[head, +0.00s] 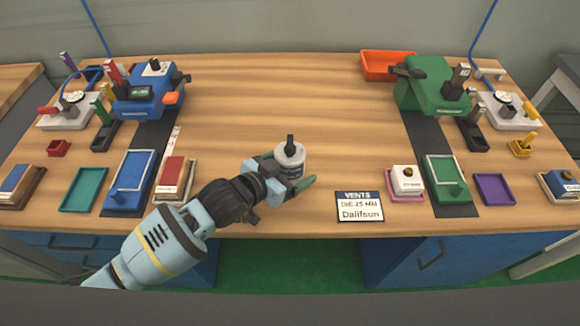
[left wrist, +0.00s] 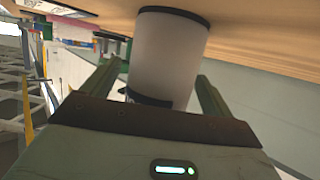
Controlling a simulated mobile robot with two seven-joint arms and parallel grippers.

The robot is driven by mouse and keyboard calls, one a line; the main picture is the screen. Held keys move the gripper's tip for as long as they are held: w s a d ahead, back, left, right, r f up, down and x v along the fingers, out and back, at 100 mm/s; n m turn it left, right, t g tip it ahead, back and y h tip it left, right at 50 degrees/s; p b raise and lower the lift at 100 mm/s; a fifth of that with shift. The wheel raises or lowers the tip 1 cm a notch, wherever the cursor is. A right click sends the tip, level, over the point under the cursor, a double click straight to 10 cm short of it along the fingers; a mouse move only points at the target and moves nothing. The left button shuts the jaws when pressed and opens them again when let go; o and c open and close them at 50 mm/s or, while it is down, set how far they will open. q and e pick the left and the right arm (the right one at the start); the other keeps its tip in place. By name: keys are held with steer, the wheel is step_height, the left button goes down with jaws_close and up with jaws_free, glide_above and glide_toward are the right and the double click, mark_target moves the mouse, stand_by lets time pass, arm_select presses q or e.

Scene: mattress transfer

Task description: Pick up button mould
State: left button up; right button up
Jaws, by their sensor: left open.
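The button mould seems to be the pale grey cylinder (head: 291,158) with a dark label band and a black knob on top. It stands upright near the middle of the table. My left gripper (head: 290,170) reaches in from the left with its green fingers on either side of the cylinder. In the left wrist view the cylinder (left wrist: 170,50) is between the two fingers (left wrist: 158,85). The jaws are open and a gap shows beside the right finger. Contact on the left side cannot be told. My right gripper is not in view.
A card reading VENTS (head: 360,206) lies right of the cylinder. A blue press (head: 148,95) stands at left, a green press (head: 433,85) at right, with an orange bin (head: 388,65) behind. Trays and small blocks line both sides. The table's middle back is clear.

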mark_target(291, 157)
arm_select(q)
steer(key=c, duration=1.4)
steer(key=shift+r, duration=0.1)
steer(key=shift+c, duration=0.6)
steer(key=shift+r, duration=0.1)
steer(key=shift+r, duration=0.2)
step_height(291, 157, up, 3)
steer(key=shift+r, duration=0.1)
steer(key=s+r, duration=0.1)
steer(key=s, duration=1.5)
steer(key=shift+w+r, duration=0.1)
